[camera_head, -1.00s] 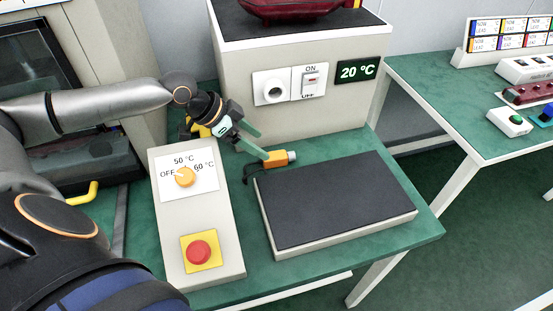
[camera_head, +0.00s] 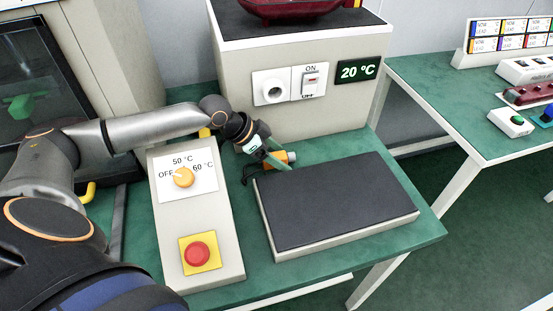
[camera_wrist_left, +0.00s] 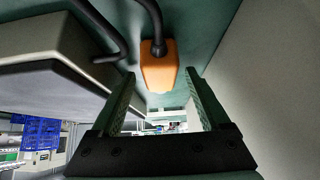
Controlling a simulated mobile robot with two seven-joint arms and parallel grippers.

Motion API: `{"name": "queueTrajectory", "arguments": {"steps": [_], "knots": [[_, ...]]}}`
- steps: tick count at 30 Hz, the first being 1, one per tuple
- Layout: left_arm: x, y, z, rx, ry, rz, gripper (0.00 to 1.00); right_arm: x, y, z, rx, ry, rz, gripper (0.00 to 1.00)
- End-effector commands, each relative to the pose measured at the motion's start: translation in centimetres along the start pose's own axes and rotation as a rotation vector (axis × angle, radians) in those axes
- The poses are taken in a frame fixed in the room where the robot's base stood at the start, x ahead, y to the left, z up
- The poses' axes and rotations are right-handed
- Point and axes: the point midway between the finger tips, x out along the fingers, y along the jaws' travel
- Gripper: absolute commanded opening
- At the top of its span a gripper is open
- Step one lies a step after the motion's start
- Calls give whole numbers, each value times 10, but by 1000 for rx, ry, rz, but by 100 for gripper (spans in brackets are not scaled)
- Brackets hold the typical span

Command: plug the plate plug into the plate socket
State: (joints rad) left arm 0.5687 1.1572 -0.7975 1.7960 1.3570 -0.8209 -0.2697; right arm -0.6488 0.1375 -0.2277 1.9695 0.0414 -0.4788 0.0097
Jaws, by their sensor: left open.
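The orange plate plug (camera_head: 291,157) lies on the green table behind the dark plate, its pale end facing right; its dark cable trails off to the left. The round plate socket (camera_head: 272,88) is on the front of the cream box, left of the ON switch, and is empty. My left gripper (camera_head: 276,156) is at the plug, its green fingers partly covering it. In the left wrist view the open fingers (camera_wrist_left: 161,82) stand either side of the orange plug body (camera_wrist_left: 158,70), with gaps between. My right gripper is not in view.
The dark-topped plate (camera_head: 335,205) lies just in front of the plug. A control box (camera_head: 215,250) with an orange knob and a red button stands to its left. The cream box (camera_head: 235,60) rises behind, with a 20 °C display (camera_head: 357,69). Another table stands at right.

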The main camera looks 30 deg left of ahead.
Motion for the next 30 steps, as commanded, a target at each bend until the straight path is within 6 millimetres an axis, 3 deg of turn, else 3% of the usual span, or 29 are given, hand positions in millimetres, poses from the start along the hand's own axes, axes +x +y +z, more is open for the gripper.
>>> {"name": "queueTrajectory", "arguments": {"steps": [2, 22, 30], "knots": [[0, 0, 0, 0, 0, 0, 77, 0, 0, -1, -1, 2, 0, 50], [0, 0, 0, 0, 0, 1, 2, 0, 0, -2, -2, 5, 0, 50], [0, 0, 0, 0, 0, 1, 0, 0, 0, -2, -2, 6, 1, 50]]}}
